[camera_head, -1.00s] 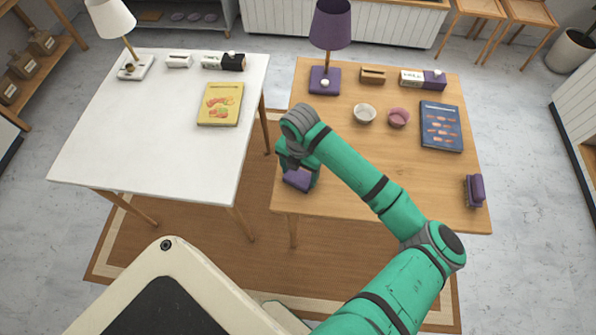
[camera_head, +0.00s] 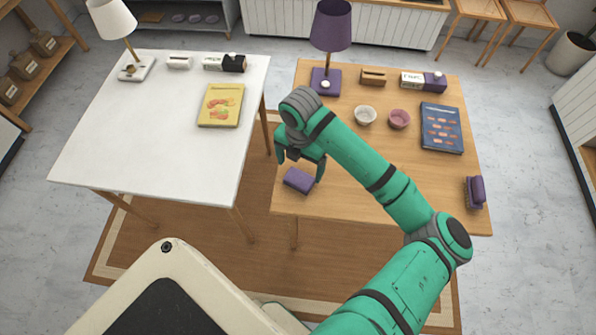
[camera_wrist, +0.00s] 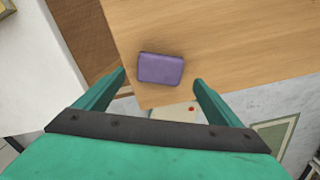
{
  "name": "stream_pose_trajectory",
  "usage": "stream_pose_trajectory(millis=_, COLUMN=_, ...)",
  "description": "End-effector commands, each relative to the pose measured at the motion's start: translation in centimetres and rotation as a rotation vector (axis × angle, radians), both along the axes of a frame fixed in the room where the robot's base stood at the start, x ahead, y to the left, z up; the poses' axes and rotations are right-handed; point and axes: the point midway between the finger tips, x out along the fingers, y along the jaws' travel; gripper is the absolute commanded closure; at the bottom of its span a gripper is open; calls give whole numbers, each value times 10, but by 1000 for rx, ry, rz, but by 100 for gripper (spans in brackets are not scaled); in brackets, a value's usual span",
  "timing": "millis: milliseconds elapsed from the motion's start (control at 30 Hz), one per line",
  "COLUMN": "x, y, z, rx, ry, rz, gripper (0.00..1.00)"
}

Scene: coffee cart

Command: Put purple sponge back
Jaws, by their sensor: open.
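The purple sponge (camera_head: 299,181) lies flat on the wooden table (camera_head: 380,185), close to its front left corner. In the wrist view the sponge (camera_wrist: 161,68) sits on the tabletop just beyond the fingertips, roughly centred between them. My gripper (camera_head: 300,168) is open and empty above the table beside the sponge; its two spread fingers (camera_wrist: 158,78) also show in the wrist view, apart from the sponge. A purple object (camera_head: 475,191) on a darker base stands at the table's right edge.
On the wooden table are a purple lamp (camera_head: 331,25), a white bowl (camera_head: 365,115), a pink bowl (camera_head: 399,119) and a blue book (camera_head: 441,127). A white table (camera_head: 160,130) with a yellow book (camera_head: 220,105) stands left, across a gap. The table's front middle is clear.

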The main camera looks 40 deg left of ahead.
Motion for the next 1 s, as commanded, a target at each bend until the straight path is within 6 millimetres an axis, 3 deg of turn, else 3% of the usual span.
stream_pose_trajectory(millis=100, x=0, y=0, z=24, rx=1, ry=-2, rz=0, gripper=12)
stream_pose_trajectory(millis=300, x=0, y=0, z=52, rx=0, ry=-1, rz=-1, gripper=12)
stream_pose_trajectory(millis=733, x=-2, y=3, z=63, rx=13, ry=5, rz=-7, gripper=12)
stream_pose_trajectory(millis=867, x=-13, y=28, z=61, rx=114, ry=28, rz=-55, gripper=12)
stream_pose_trajectory(millis=1000, x=-31, y=78, z=63, rx=323, ry=89, rz=-179, gripper=12)
